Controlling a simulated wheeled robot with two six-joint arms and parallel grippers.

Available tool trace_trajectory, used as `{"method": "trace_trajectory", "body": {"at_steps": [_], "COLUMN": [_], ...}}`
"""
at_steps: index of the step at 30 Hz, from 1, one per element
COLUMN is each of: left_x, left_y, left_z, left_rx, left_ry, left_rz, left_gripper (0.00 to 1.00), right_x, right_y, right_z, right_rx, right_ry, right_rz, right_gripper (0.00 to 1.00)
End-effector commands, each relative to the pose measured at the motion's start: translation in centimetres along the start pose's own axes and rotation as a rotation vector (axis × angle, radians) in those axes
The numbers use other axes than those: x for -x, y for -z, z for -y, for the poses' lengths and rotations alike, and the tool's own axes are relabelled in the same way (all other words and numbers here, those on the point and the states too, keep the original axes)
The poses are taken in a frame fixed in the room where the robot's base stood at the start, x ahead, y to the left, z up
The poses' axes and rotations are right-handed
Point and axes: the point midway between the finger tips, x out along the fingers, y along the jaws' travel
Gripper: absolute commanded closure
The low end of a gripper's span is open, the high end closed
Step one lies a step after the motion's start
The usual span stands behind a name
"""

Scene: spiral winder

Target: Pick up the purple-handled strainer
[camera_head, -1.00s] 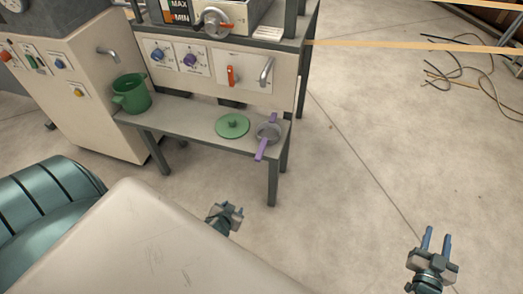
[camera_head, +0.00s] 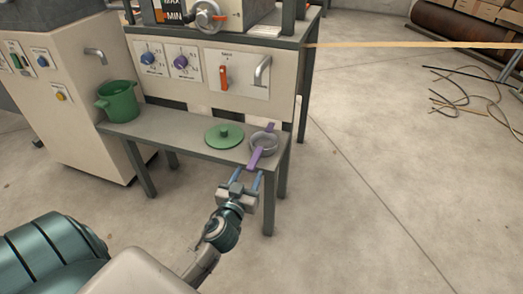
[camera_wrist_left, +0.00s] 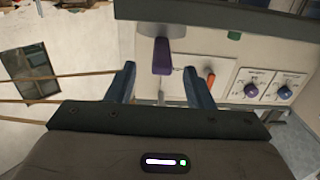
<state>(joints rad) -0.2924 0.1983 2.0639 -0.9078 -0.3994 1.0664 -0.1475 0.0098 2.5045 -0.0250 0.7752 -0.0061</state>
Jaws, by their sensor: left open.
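The grey strainer (camera_head: 264,143) sits at the right end of the shelf. Its purple handle (camera_head: 256,158) sticks out over the front edge. My left gripper (camera_head: 248,173) is open and empty just in front of the shelf, its fingers pointing toward the handle. In the left wrist view, the purple handle (camera_wrist_left: 162,57) shows ahead, between the two finger lines of my left gripper (camera_wrist_left: 161,75); the rest of the strainer is mostly hidden. I cannot tell the exact gap from fingers to handle. My right gripper is out of view.
A green lid (camera_head: 224,136) lies left of the strainer, and a green pot (camera_head: 118,101) stands at the shelf's left end. The grey shelf (camera_head: 178,126) has a panel with knobs and an orange lever (camera_head: 224,76) behind it. The floor to the right is clear near the shelf.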

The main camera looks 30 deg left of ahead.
Motion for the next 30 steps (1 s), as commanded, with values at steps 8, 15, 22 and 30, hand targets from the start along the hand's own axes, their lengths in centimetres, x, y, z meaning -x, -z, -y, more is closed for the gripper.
{"method": "trace_trajectory", "body": {"at_steps": [8, 15, 22, 30], "left_x": [-2.6, -6.1, -7.3, -7.2], "left_y": [0.1, 0.3, 0.3, 0.3], "left_z": [0.1, 0.2, 0.2, 0.2], "left_rx": [0.000, 0.000, 0.000, 0.000], "left_ry": [0.001, 0.001, 0.000, 0.000], "left_rz": [0.001, 0.001, 0.002, 0.003], "left_gripper": [0.53, 0.53, 0.53, 0.78], "right_x": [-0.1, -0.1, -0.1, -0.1], "right_y": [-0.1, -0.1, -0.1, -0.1], "right_z": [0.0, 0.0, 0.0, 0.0], "right_rx": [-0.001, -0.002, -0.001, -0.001], "right_ry": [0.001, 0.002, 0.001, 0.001], "right_rz": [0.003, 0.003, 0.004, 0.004], "right_gripper": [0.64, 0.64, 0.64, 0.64]}}
